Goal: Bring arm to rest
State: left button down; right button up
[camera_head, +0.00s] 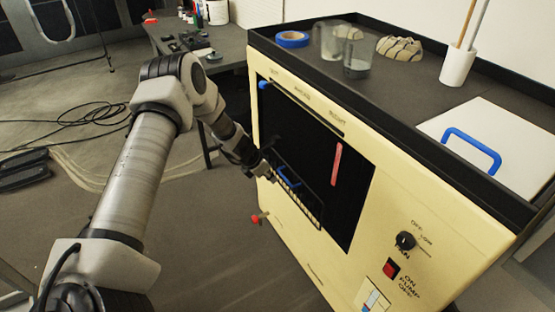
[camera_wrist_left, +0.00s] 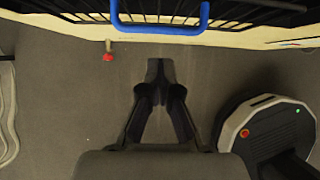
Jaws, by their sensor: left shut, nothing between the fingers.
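My left arm comes in from the left in the head view. Its gripper (camera_head: 268,174) is at the front of the cream machine (camera_head: 310,105), close to the lower left of the dark front opening. In the wrist view the left gripper (camera_wrist_left: 160,88) is shut and empty, pointing over bare floor. A blue handle (camera_wrist_left: 160,28) on a black rack lies ahead of the fingertips and apart from them in that view. The blue handle also shows in the head view (camera_head: 288,178), just right of the gripper. My right gripper is not in view.
A red knob (camera_head: 256,219) sticks out low on the machine, left of its front. A blue tape roll (camera_head: 292,39), glass beakers (camera_head: 357,57) and a white lid (camera_head: 480,140) with a blue handle are on top. Cables (camera_head: 75,125) lie on the floor at left.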

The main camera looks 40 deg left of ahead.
pick_arm(q)
jog(key=w+d+r+p, duration=0.15)
jog(key=w+r, duration=0.25)
jog(key=r, duration=0.4)
jog(key=s+d+f+m+g, duration=0.25)
jog(key=s+d+f, duration=0.2)
jog(key=s, duration=0.35)
jog(key=s+d+f+m+g+y, duration=0.1)
jog(key=s+d+f+m+g, duration=0.2)
jog(key=s+f, duration=0.35)
jog(key=s+d+f+m+g, duration=0.1)
jog(key=s+d+f+m, duration=0.25)
jog(key=s+d, duration=0.4)
jog(key=s+d+r+m, duration=0.1)
jog(key=s+m, duration=0.8)
jog(key=m, duration=0.2)
jog(key=s+d+r+m+t+y, duration=0.1)
jog(key=s+m, duration=0.8)
jog(key=m, duration=0.2)
jog(key=shift+s+d+r+y+p, duration=0.15)
jog(key=shift+s+r+y+p, duration=0.15)
jog(key=shift+p, duration=0.1)
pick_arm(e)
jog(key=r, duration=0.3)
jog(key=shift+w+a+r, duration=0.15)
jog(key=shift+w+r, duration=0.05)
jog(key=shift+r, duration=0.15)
